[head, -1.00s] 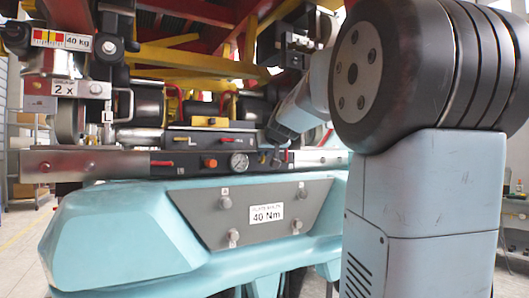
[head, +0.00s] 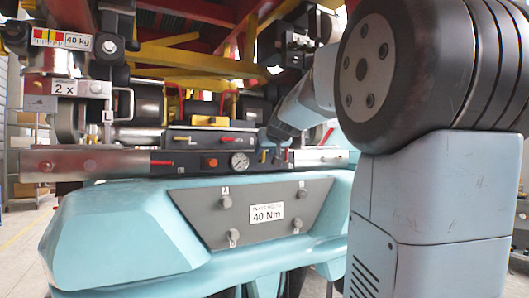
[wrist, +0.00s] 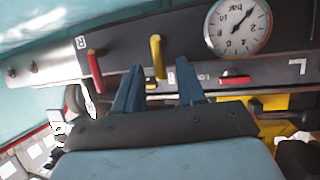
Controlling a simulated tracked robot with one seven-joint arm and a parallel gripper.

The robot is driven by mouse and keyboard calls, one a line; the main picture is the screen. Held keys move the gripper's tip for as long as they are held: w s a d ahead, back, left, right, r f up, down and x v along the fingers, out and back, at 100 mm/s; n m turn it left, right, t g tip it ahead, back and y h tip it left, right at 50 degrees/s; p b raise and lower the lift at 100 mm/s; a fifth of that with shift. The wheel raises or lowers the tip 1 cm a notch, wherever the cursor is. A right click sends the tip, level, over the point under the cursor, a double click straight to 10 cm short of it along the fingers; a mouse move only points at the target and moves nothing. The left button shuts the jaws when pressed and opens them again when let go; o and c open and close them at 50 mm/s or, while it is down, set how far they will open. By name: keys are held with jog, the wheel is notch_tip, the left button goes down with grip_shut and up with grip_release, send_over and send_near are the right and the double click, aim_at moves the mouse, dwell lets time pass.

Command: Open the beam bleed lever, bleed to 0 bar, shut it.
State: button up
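A yellow lever (wrist: 157,56) hangs from the dark panel in the wrist view, beside the round pressure gauge (wrist: 238,27). The gauge also shows in the head view (head: 240,161); I cannot read its value surely. My gripper (wrist: 158,82) is open, its two blue fingers on either side of the yellow lever's lower end. I cannot tell whether either finger touches it. A red lever (wrist: 95,70) hangs left of the fingers, near an R label. No visible label names the bleed lever. In the head view my gripper (head: 272,153) is small and partly merges with the panel.
Another red lever (wrist: 235,80) lies on a lower block near an L label. More red levers (head: 161,162) and an orange-red knob (head: 209,162) sit left of the gauge. The turquoise body (head: 110,240) with a 40 Nm plate is below. Yellow and red beams crowd above.

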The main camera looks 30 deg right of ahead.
jog(key=v, duration=1.2)
jog(key=shift+s, duration=0.25)
jog(key=s+a+f+g, duration=0.2)
jog(key=s+a+f, duration=0.3)
jog(key=f, duration=0.5)
jog(key=s+a+f+n+g+y, duration=0.1)
jog(key=s+a+f+g, duration=0.2)
jog(key=s+f, duration=0.6)
jog(key=s+a+f+g+y, duration=0.1)
jog(key=s+a+f+g, duration=0.1)
jog(key=s+a+f, duration=0.5)
notch_tip(320, 180, down, 5)
jog(key=shift+a+f+n+g, duration=0.2)
jog(key=shift+f+n+g, duration=0.05)
jog(key=shift+n+g, duration=0.15)
